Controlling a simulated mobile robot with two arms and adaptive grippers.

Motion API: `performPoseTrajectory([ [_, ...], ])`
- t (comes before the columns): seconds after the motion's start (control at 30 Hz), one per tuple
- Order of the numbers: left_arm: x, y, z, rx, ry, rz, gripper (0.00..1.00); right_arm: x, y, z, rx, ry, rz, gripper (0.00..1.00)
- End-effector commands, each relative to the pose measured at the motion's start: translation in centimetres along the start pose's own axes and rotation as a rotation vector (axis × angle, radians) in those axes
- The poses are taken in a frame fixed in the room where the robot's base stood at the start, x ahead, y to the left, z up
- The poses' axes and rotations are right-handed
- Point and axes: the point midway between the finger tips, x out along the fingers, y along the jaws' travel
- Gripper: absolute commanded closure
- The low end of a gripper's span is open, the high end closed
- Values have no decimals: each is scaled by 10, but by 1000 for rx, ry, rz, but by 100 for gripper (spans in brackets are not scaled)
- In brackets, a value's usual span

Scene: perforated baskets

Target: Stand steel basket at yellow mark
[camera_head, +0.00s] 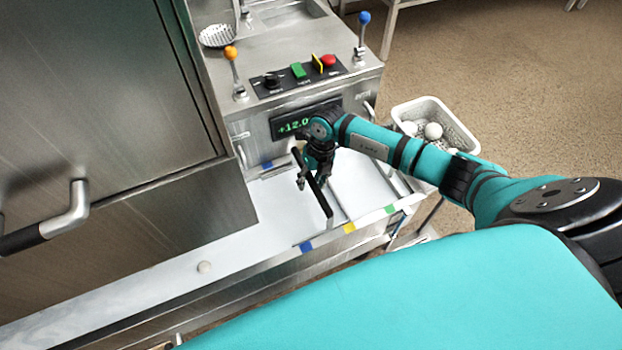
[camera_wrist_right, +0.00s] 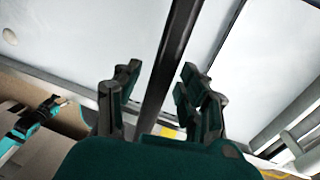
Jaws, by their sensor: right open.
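My right gripper (camera_head: 309,182) is low over the pale worktop (camera_head: 245,245) in front of the steel machine. In the right wrist view its fingers (camera_wrist_right: 158,78) are open on either side of a dark bar (camera_wrist_right: 172,60), with gaps on both sides. The bar also shows in the head view (camera_head: 322,199), slanting towards the front edge; it looks like a handle. The yellow mark (camera_head: 349,228) is on the worktop's front edge, between the blue mark (camera_head: 306,247) and the green mark (camera_head: 389,209). A small teal arm part, perhaps my left arm, shows in the wrist view.
A white perforated basket (camera_head: 463,132) with pale balls stands at the right. The machine has levers, buttons and a green display (camera_head: 295,126). A large steel door (camera_head: 90,90) with a handle (camera_head: 68,212) fills the left.

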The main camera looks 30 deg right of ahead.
Motion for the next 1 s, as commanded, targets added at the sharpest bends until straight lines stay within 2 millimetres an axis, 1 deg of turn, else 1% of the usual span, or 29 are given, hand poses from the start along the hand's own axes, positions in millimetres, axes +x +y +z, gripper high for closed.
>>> performPoseTrajectory([
  [0.17, 0, 1, -1, 0, 1, 1, 60, -28, 0, 2, -2, -7, 0, 58],
  [0.4, 0, 1, -1, 0, 1, 2, 60, -80, -1, 2, -1, -7, -2, 58],
  [0.53, 0, 2, -1, 0, 2, 2, 60, -101, -1, 2, -1, -7, -1, 58],
  [0.7, 0, 2, -1, 0, 2, 2, 60, -116, 0, 1, 1, -4, 0, 58],
  [1.0, 0, 2, -2, 0, 2, 2, 60, -119, 0, 1, 1, -4, 1, 58],
])
